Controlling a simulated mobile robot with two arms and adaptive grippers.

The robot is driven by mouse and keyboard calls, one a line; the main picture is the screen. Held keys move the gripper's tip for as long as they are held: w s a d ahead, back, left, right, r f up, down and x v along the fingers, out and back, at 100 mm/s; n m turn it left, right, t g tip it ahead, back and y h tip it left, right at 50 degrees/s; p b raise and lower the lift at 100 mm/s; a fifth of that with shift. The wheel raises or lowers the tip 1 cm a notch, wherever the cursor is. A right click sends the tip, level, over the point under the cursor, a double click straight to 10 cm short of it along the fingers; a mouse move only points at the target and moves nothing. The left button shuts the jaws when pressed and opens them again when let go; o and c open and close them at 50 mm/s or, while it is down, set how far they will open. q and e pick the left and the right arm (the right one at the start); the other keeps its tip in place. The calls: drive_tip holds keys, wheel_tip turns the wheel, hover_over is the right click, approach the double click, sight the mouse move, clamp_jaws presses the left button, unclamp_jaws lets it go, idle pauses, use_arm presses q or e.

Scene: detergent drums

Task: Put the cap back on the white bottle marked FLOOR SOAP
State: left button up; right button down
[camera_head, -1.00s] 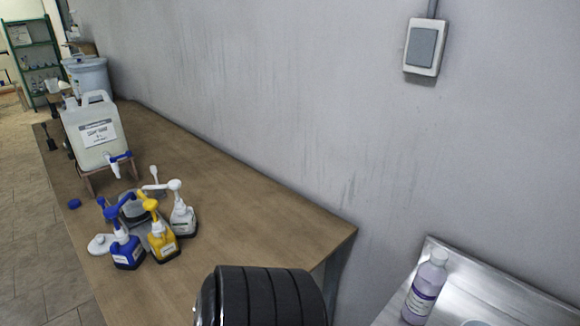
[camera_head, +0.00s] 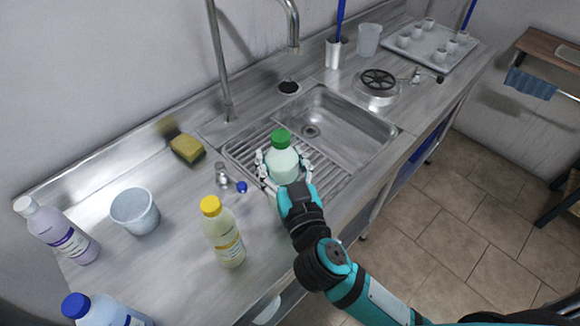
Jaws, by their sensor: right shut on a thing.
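My right gripper (camera_head: 283,172) is shut around the body of a pale, whitish-green bottle (camera_head: 284,158) at the sink's left drainer. The bottle is upright and has a green cap (camera_head: 281,138) on top. Its label is hidden, and I cannot tell whether its base touches the surface. No FLOOR SOAP marking can be read in this view. A small blue piece (camera_head: 241,187) lies beside a small metal fitting (camera_head: 222,176) left of the gripper; I cannot tell whether it is a cap. My left gripper is not in view.
On the steel counter (camera_head: 180,260) stand a yellow-capped bottle (camera_head: 223,238), a white-capped purple bottle (camera_head: 55,232), a blue-capped bottle (camera_head: 100,312) and a grey cup (camera_head: 135,211). A sponge (camera_head: 186,149) lies behind. The sink basin (camera_head: 335,118) and faucet (camera_head: 292,25) are beyond the gripper.

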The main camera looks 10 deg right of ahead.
drive_tip(key=shift+d+f+m+h, duration=0.25)
drive_tip(key=shift+d+m+h, duration=0.35)
drive_tip(key=shift+h, duration=0.4)
drive_tip(key=shift+d+f+m+h, duration=0.2)
drive_tip(key=shift+d+m+h, duration=0.4)
drive_tip(key=shift+h, duration=0.4)
drive_tip(key=w+d+f, duration=0.1)
drive_tip(key=w+d, duration=0.2)
drive_tip(key=w, duration=1.2)
drive_tip(key=shift+f, duration=0.2)
drive_tip(key=shift+s, duration=0.1)
drive_tip(key=f, duration=0.1)
drive_tip(key=w+f+b, duration=0.1)
drive_tip(key=f, duration=0.1)
drive_tip(key=shift+f, duration=0.3)
drive_tip(key=shift+s+f, duration=0.1)
